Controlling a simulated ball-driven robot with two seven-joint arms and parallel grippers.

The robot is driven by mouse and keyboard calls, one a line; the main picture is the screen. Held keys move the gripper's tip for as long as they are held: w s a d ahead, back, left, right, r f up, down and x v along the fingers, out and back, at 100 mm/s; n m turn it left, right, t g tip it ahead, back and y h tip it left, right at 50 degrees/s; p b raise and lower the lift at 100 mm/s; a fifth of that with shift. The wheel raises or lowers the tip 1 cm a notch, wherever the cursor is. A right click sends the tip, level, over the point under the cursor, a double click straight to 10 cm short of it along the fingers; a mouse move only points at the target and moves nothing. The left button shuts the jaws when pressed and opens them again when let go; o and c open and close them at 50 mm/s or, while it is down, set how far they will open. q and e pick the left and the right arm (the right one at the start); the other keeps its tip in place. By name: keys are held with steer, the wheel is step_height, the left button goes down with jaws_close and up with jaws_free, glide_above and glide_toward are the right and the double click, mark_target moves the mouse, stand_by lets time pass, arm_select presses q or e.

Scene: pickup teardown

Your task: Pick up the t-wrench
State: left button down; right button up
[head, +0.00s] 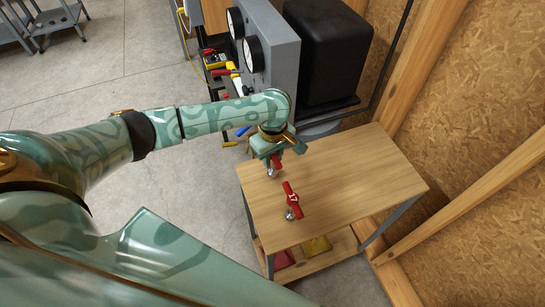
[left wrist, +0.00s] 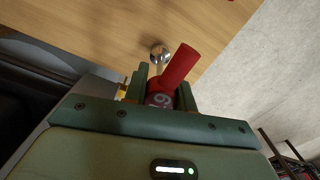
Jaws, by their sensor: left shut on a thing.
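My left gripper (head: 272,160) is over the near-left part of the wooden table, shut on a red T-wrench (head: 277,162). The wrist view shows the wrench's red handle (left wrist: 180,66), with a white number, between the fingers (left wrist: 163,92). Its silver end (left wrist: 159,53) shows beyond the handle, over the table. I cannot tell whether it touches the tabletop. A second red T-wrench (head: 292,198), with a silver end, is on the table nearer to me, apart from the gripper. My right gripper is not in view.
The wooden table (head: 370,175) is bare to the right. Its lower shelf (head: 328,262) holds red and yellow things. A grey machine with dials (head: 268,55) and a black box (head: 325,45) stand behind. A particle-board wall (head: 480,110) bounds the right.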

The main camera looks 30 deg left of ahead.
arm_select(q)
steer(key=s+d+r+p, duration=0.1)
steer(key=s+r+p, duration=0.8)
steer(key=s, duration=0.5)
step_height(320, 180, up, 3)
steer(key=shift+d+f+p, duration=0.1)
steer(key=shift+d+p, duration=0.15)
steer(key=shift+p, duration=0.05)
